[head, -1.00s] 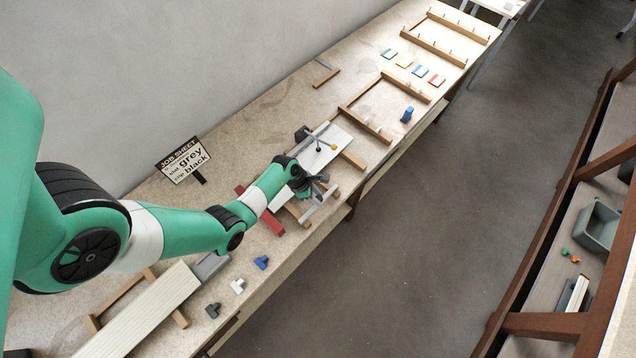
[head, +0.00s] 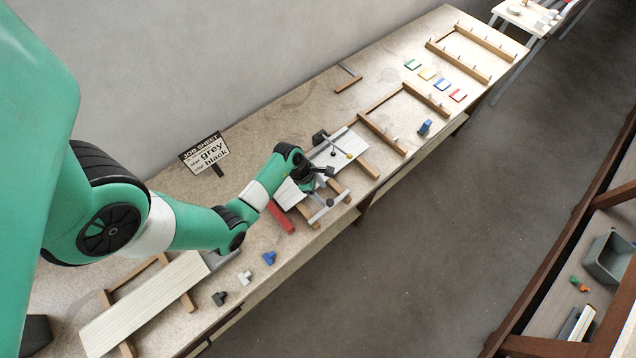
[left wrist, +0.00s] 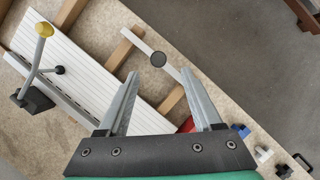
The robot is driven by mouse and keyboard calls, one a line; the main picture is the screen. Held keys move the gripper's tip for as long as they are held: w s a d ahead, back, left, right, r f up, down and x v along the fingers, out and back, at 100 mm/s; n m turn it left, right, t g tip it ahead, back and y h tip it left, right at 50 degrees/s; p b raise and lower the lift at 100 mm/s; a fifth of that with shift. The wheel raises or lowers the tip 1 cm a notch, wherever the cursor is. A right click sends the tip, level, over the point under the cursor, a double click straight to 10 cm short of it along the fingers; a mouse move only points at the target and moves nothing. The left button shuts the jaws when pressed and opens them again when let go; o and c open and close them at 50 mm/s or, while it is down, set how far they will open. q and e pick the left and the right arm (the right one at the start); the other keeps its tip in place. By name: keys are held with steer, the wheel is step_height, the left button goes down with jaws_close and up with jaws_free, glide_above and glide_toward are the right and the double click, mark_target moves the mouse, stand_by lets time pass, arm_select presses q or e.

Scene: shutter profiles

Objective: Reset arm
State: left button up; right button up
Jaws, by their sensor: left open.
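My left arm reaches in from the left of the head view. My left gripper (head: 318,176) is above the near half of the white slatted panel (head: 291,193). In the left wrist view, the two grey fingers (left wrist: 160,80) are apart with nothing between them. The panel (left wrist: 75,75) lies at the left there. A clamp (head: 320,137) with a yellow-tipped lever stands at the panel's back side; its yellow knob (left wrist: 44,29) shows in the left wrist view, left of the fingers. My right gripper is in neither view.
A grey bar with a dark round knob (left wrist: 158,59) lies just beyond the fingertips. A red bar (head: 281,217) lies beside the panel. Blue (head: 269,258), white (head: 245,278) and black (head: 219,298) pieces lie near the front edge. A job sheet sign (head: 205,153) stands at the back.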

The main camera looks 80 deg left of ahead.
arm_select(q)
steer(key=v, duration=0.3)
steer(key=shift+s+r, duration=0.15)
steer(key=shift+r, duration=0.05)
stand_by(0.3)
